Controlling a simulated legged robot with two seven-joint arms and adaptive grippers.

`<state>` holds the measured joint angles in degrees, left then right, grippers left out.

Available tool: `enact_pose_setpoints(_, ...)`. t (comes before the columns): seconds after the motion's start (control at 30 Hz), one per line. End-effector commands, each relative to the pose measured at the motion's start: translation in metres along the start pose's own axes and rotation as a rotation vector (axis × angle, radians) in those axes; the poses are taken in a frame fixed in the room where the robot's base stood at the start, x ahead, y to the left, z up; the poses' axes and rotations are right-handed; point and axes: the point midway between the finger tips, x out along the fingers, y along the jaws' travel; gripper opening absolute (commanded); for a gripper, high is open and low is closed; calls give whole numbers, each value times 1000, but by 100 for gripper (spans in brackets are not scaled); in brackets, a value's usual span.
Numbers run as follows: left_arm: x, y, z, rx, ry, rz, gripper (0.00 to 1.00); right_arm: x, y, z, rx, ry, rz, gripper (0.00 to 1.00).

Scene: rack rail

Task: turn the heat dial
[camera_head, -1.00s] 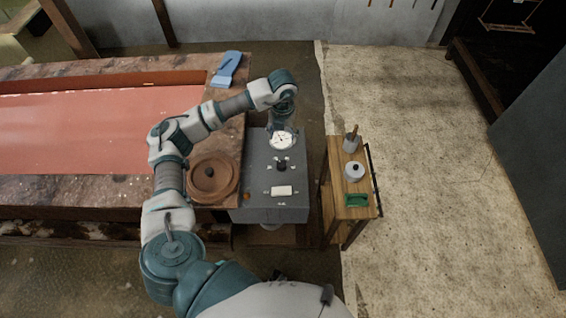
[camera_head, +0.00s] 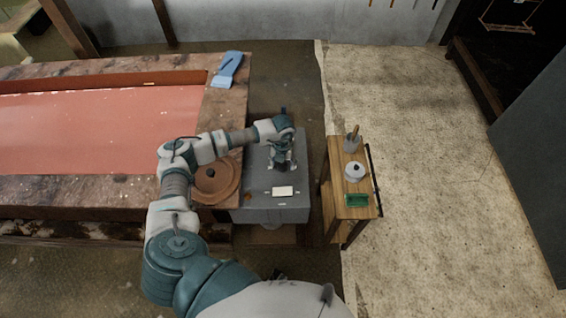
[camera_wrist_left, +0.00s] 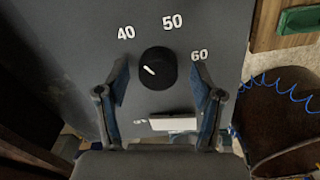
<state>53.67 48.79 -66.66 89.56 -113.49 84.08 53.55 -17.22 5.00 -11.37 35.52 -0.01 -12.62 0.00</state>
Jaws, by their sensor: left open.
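The heat dial (camera_wrist_left: 157,68) is a round black knob with a short white pointer mark on its left part. It sits on the grey control box (camera_head: 262,208), with white numbers 40, 50 and 60 around it in the left wrist view. My left gripper (camera_head: 282,165) is over the box and hides the dial in the head view. In the left wrist view the left gripper (camera_wrist_left: 160,82) is open, one blue-padded finger on each side of the dial, with gaps between. I cannot tell how far the fingertips are above the panel. My right gripper is not in view.
A white rectangular piece (camera_head: 283,192) is on the box's near part. A small wooden cart (camera_head: 352,200) with a white pot (camera_head: 355,171) and green tray (camera_head: 357,201) stands close at the right.

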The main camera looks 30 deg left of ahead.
Motion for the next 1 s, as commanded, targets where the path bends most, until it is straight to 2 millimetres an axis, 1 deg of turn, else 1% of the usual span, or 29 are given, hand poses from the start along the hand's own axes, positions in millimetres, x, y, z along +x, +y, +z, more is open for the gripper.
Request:
enact_pose_setpoints(0.17,0,0,0,0,0,0,67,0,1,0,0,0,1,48)
enact_pose_setpoints(0.2,0,0,0,0,0,0,64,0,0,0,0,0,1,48)
enact_pose_setpoints(0.27,0,0,0,0,0,0,49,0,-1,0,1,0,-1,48)
enact_pose_setpoints(0.3,0,0,0,0,0,0,39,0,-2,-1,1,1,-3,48)
enact_pose_setpoints(0.37,0,-1,0,0,0,1,24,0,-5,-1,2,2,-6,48)
enact_pose_setpoints(0.4,0,-1,0,0,0,2,14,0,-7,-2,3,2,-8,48)
enact_pose_setpoints(0.43,0,-1,0,-1,0,2,7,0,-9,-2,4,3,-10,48)
enact_pose_setpoints(0.53,0,-1,0,-1,0,2,7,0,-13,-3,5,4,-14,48)
enact_pose_setpoints(0.77,0,0,0,29,1,0,7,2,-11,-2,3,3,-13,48)
enact_pose_setpoints(1.0,1,0,0,152,1,1,7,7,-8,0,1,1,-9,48)
